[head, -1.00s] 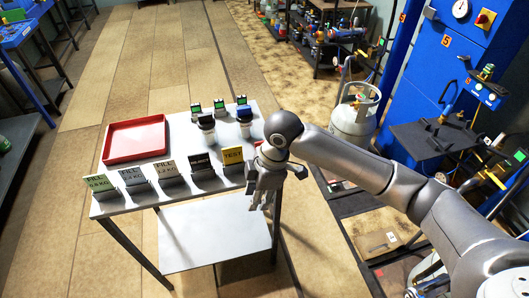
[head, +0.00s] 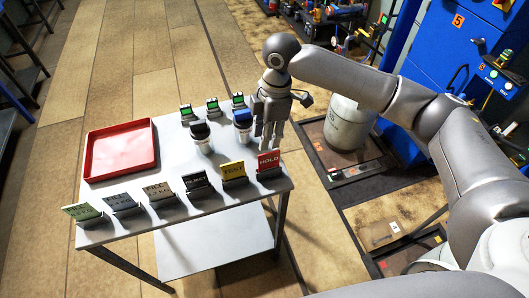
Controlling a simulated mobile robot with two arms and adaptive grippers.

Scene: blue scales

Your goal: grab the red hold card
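The red hold card (head: 269,161) stands in a dark holder at the right end of the row of cards, near the table's front right corner. Its printed face shows. My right gripper (head: 268,138) hangs fingers down just above and behind the hold card, and looks empty. Whether its fingers are apart or closed is hard to make out. In this view they look apart from the card, though the depth gap is unclear. My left gripper is not in view.
A yellow test card (head: 233,171) stands just left of the hold card, with several more cards further left. Two capped jars, one with a black lid (head: 201,137) and one with a blue lid (head: 243,125), stand behind. A red tray (head: 121,150) lies at left.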

